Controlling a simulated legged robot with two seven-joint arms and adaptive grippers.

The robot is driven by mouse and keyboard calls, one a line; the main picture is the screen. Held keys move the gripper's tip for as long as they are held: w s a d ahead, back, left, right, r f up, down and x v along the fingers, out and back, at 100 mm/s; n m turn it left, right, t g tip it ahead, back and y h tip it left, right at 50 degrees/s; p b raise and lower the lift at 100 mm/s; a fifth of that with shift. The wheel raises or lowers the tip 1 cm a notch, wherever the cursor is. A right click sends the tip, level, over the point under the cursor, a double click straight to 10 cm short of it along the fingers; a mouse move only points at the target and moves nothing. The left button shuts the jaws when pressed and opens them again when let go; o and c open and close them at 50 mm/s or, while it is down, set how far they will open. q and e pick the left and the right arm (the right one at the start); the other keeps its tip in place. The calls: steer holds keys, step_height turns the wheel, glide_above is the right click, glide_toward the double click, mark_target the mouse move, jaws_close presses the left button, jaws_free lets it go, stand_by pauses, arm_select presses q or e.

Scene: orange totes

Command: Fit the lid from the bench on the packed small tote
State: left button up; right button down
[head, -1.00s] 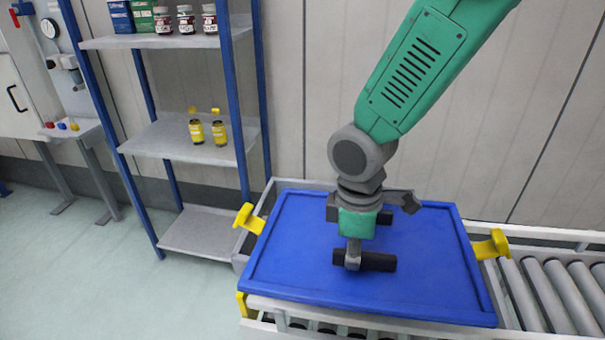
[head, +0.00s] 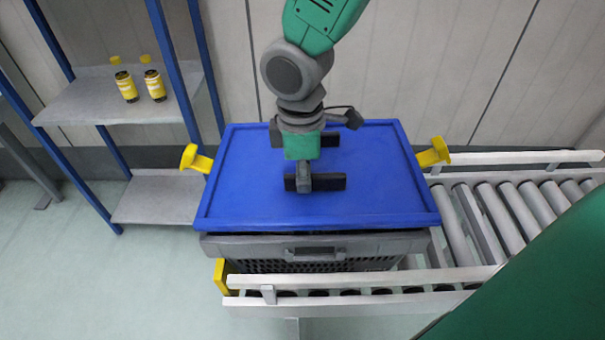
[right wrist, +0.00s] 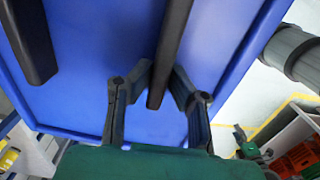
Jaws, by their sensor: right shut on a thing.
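The blue lid (head: 235,195) lies level over the grey small tote (head: 215,248) in the head view. It hides the tote's contents. Its front edge sits just above the tote's front rim, with a dark gap beneath toward the right; I cannot tell whether it is fully seated. The lid has two black bar handles. My right gripper (head: 305,180) comes down from above and is shut on the front handle (head: 332,183). In the right wrist view, the gripper fingers (right wrist: 152,88) stand either side of a black bar (right wrist: 172,45) on the blue lid (right wrist: 105,60). My left gripper is not in view.
The tote stands at the left end of a roller conveyor (head: 515,205) with pale rails. Yellow guides (head: 195,160) (head: 434,152) flank the lid, and another (head: 221,275) is at the front left. A blue-post shelf (head: 90,100) with yellow bottles (head: 126,86) stands left.

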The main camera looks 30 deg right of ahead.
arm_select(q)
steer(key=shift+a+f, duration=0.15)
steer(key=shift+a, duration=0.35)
arm_select(e)
steer(key=shift+a+r, duration=0.1)
steer(key=shift+a, duration=0.5)
steer(key=shift+d, duration=0.1)
steer(key=shift+d, duration=0.3)
steer(key=shift+d+p, duration=0.35)
steer(key=shift+p, duration=0.15)
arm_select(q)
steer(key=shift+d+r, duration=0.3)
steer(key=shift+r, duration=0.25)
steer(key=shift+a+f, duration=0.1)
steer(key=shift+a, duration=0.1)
arm_select(e)
steer(key=shift+a, duration=0.25)
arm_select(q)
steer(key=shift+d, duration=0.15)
arm_select(e)
steer(key=shift+d+f, duration=0.15)
steer(key=shift+f, duration=0.25)
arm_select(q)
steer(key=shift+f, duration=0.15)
arm_select(e)
steer(key=shift+f, duration=0.4)
